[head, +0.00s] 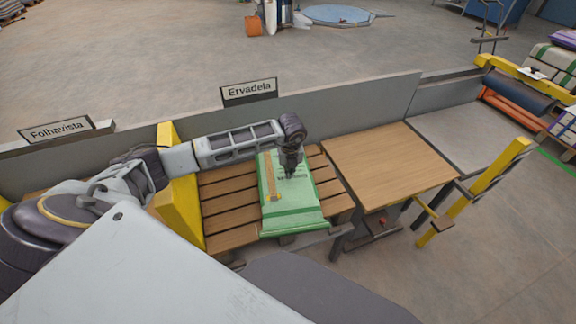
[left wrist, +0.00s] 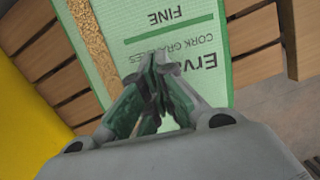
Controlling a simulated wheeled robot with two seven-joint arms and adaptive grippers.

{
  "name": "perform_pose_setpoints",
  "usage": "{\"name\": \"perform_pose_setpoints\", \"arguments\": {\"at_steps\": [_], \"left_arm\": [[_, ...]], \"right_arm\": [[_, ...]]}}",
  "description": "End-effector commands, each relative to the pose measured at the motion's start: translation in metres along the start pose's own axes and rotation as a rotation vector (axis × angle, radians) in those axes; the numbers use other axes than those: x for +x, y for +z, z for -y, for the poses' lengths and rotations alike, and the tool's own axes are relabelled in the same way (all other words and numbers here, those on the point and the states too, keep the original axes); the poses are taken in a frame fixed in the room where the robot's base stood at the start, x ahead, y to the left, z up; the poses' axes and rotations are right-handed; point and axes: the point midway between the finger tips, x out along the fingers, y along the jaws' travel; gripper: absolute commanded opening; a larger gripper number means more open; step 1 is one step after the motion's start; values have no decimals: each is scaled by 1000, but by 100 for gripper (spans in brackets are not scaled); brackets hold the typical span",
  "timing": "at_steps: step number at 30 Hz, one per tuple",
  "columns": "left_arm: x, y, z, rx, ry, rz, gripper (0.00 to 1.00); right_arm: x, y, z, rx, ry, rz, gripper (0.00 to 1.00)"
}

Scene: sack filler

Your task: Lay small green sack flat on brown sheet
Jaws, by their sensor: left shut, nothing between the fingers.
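The green sack (head: 292,213), with a pale label and a tan strip, lies flat on a brown slatted wooden platform (head: 228,213). In the left wrist view the sack (left wrist: 195,45) shows printed text reading "Cork granules" and "Fine". My left gripper (head: 289,174) points down over the upper part of the sack. Its fingers (left wrist: 158,62) are closed together with nothing between them. I cannot tell whether the fingertips touch the sack. My right gripper is not in view.
A yellow post (head: 182,205) stands left of the platform, beside my left arm. A wooden table (head: 390,165) stands close on the right. A low grey wall (head: 350,110) with an "Ervadela" sign (head: 249,91) runs behind. A yellow barrier (head: 480,195) stands further right.

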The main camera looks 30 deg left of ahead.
Motion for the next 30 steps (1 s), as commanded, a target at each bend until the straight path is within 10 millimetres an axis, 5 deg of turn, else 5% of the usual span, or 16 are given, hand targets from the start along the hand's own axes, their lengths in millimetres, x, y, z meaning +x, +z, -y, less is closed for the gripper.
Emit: {"name": "perform_pose_setpoints", "arguments": {"at_steps": [18, 30], "left_arm": [[-12, -72, 0, 1, -1, -1, 0], [-14, -80, 0, -1, -1, 0, 0]], "right_arm": [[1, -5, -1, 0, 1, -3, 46], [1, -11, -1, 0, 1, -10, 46]]}}
